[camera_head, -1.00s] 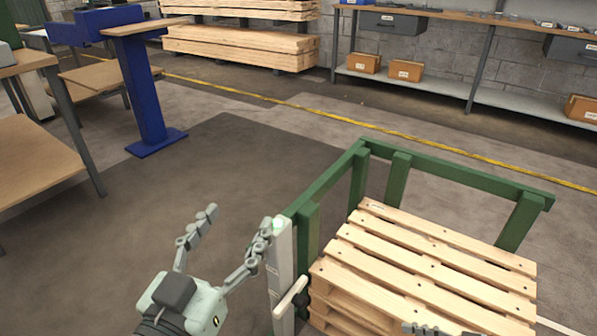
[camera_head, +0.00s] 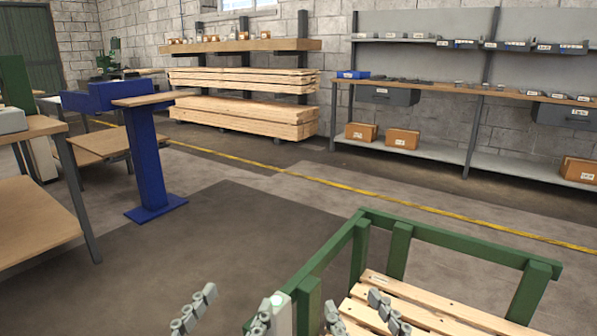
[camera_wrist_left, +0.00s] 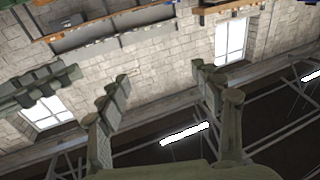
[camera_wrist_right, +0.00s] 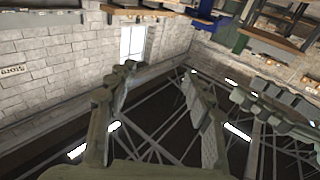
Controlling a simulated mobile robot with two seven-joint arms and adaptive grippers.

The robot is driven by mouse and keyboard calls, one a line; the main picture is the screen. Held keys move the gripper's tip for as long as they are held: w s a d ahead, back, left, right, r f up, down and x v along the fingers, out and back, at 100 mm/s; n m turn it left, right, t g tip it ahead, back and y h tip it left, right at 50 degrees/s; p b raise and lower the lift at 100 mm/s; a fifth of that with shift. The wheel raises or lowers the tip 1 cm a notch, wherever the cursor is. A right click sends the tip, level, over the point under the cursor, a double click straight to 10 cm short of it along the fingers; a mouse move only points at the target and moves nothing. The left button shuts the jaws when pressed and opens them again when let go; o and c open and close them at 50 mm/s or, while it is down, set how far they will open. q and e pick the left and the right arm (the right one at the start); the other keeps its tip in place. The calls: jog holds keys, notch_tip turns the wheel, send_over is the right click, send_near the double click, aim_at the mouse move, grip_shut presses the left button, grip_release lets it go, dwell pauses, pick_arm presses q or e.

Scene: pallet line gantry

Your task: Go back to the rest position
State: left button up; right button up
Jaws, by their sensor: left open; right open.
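My left gripper (camera_head: 237,300) is at the bottom of the head view, its two fingers spread with nothing between them. My right gripper (camera_head: 354,300) is to its right, in front of the pallet stack, also spread and empty. Another set of fingers shows at the left edge of the left wrist view and at the right of the right wrist view. Both palms are below the head view.
A green frame (camera_head: 460,237) surrounds the wooden pallets (camera_head: 440,305) at lower right. A pale post (camera_head: 283,316) with a lit top stands at its near left corner. A blue stand (camera_head: 147,165) and a table (camera_head: 30,225) are at left. Floor between is clear.

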pick_arm(q)
jog(key=a+f+g+y+p, duration=0.2)
jog(key=a+f+g+p, duration=0.15)
jog(key=f, duration=0.55)
jog(key=a+f+g+y+p, duration=0.2)
jog(key=a+f+g+p, duration=0.15)
jog(key=f, duration=0.55)
pick_arm(e)
jog(key=s+d+f+g+h, duration=0.15)
jog(key=d+f+g, duration=0.25)
jog(key=f, duration=0.4)
jog(key=d+f+g+h, duration=0.3)
jog(key=d+f, duration=0.1)
jog(key=f, duration=0.4)
pick_arm(q)
jog(key=s+a+f+n+g+y+p, duration=0.2)
jog(key=s+a+f+g+y+p, duration=0.1)
jog(key=s+a+f+g, duration=0.5)
jog(key=s+a+f, duration=0.3)
jog(key=s, duration=0.1)
jog(key=shift+f, duration=0.2)
pick_arm(e)
jog(key=s+d+f+m+g+h, duration=0.2)
jog(key=s+d+f+g+h, duration=0.1)
jog(key=s+d+f+g, duration=0.5)
jog(key=s+d+f, duration=0.2)
jog(key=s+f, duration=0.1)
jog(key=shift+d+f, duration=0.25)
jog(key=shift+f, duration=0.15)
